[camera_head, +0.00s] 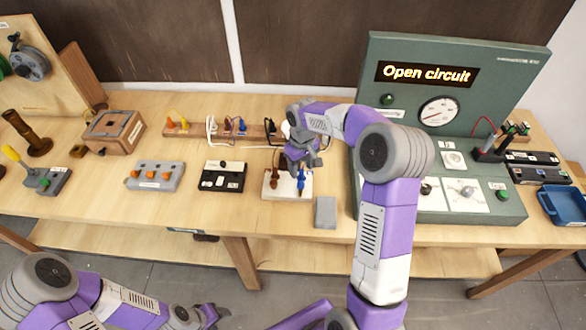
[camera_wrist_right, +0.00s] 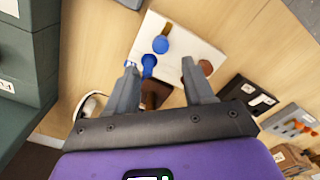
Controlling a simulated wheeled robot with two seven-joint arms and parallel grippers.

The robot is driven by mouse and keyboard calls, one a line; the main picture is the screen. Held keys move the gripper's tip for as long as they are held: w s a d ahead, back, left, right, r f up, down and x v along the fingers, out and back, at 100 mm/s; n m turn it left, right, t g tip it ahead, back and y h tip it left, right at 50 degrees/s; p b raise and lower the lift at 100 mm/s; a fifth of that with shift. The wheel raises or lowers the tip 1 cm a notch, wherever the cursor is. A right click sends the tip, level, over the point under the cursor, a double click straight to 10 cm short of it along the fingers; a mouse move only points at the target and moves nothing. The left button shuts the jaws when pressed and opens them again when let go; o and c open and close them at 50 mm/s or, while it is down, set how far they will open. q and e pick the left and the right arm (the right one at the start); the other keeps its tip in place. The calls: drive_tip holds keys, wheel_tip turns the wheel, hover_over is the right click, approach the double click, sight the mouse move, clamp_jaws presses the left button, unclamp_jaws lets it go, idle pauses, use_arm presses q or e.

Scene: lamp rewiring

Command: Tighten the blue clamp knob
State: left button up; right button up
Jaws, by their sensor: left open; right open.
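The blue clamp knob (camera_head: 301,184) stands on a pale block (camera_head: 285,193) in the middle of the table. The right wrist view shows two blue parts on the block, a round one (camera_wrist_right: 160,44) and another (camera_wrist_right: 149,64) nearer me. I cannot tell which one turns. A brown part (camera_wrist_right: 205,67) sits on the same block. My right gripper (camera_head: 304,164) is open above the block. In the wrist view its fingers (camera_wrist_right: 160,72) are spread, with the blue parts between or just beyond their tips, not gripped. My left gripper (camera_head: 215,314) is open and low, in front of the table.
A black switch block (camera_head: 222,177) and a grey block with orange knobs (camera_head: 154,176) lie to the left. A grey pad (camera_head: 325,212) lies near the front edge. Cords run behind the block.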

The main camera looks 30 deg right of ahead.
sight(301, 184)
drive_tip(key=f, duration=0.7)
drive_tip(key=shift+s+f+b, duration=0.15)
drive_tip(key=shift+s+b, duration=0.15)
clamp_jaws()
